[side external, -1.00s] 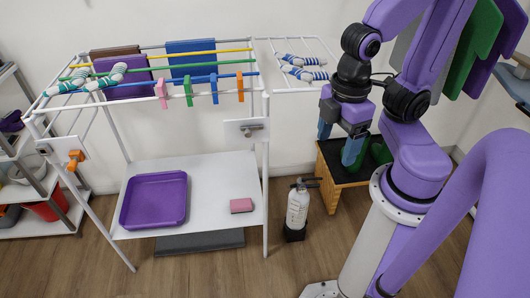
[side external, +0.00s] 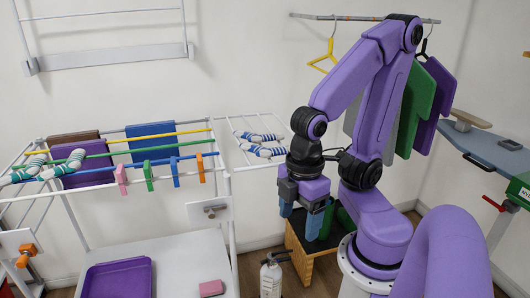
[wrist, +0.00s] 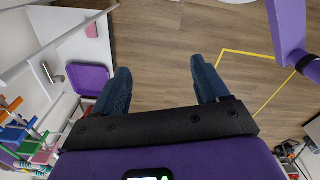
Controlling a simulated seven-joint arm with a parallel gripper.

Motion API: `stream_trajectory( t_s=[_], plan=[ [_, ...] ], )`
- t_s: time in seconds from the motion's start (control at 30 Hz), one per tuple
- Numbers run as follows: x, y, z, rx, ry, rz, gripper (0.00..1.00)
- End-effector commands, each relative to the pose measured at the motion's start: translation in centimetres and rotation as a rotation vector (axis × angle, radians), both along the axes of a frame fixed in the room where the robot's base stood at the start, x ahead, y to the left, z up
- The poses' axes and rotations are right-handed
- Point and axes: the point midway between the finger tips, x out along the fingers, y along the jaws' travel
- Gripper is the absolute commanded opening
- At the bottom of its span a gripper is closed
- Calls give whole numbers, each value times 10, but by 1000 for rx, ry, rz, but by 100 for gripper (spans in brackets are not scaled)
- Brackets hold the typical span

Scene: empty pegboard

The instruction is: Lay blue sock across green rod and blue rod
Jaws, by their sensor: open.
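Two blue-and-white striped socks lie on the white side wing of the drying rack: an upper one (side external: 258,136) and a lower one (side external: 264,151). Two teal-and-white striped socks, a left one (side external: 25,168) and a right one (side external: 68,166), hang over rods at the rack's left. The green rod (side external: 195,143) runs between the yellow rod (side external: 188,132) and the nearer blue rod (side external: 187,158). My gripper (side external: 300,214) points down, open and empty, to the right of and below the side wing. In the wrist view, bare floor shows between its fingers (wrist: 160,88).
Purple and blue cloths (side external: 150,144) hang behind. A purple tray (side external: 116,281) and pink block (side external: 211,288) sit on the lower shelf. A fire extinguisher (side external: 271,278) and wooden stool (side external: 297,256) stand near my gripper.

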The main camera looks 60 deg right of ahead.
Motion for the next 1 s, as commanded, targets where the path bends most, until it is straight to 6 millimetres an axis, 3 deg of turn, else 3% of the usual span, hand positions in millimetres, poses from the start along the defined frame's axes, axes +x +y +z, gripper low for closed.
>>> stream_trajectory(
  t_s=[0.17, 0.27, 0.47, 0.77, 1.0],
  plan=[
    [12, 0, 2, -15, -4, -11, 70],
    [34, -2, 6, -45, -12, -29, 70],
    [98, -20, 17, -134, -14, -73, 70],
    [184, -89, 28, -275, 43, -146, 70],
    [229, -173, 34, -369, 145, -218, 70]
  ],
)
